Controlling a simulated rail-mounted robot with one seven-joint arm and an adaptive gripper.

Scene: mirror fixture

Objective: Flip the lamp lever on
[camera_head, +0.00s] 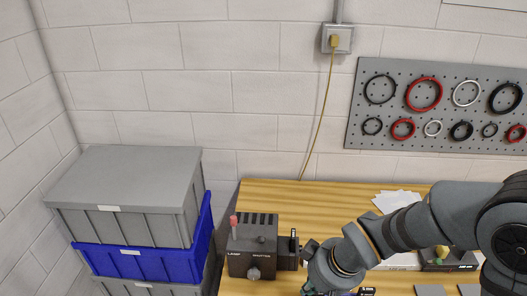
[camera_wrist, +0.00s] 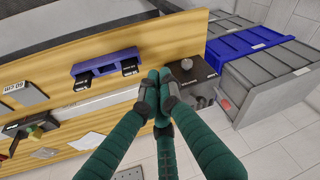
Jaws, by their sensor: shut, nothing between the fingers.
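A dark fixture box (camera_head: 253,245) stands at the left end of the wooden bench, with a finned top and small labels on its front. A red-tipped lever (camera_head: 233,222) rises at its left, and a round knob (camera_head: 254,274) sits on its front. A black upright lever (camera_head: 293,240) stands at its right side. I cannot tell which lever is the lamp's. In the wrist view, my shut gripper (camera_wrist: 158,76) is beside the box (camera_wrist: 192,72), partly covering that side. The red tip (camera_wrist: 225,103) shows there.
Grey and blue crates (camera_head: 130,262) are stacked left of the bench. A blue holder (camera_wrist: 105,62) with dark blocks is on the bench. Papers (camera_head: 398,200) lie toward the back. A pegboard with rings (camera_head: 440,108) hangs on the wall. A yellow cord (camera_head: 322,110) runs down from an outlet.

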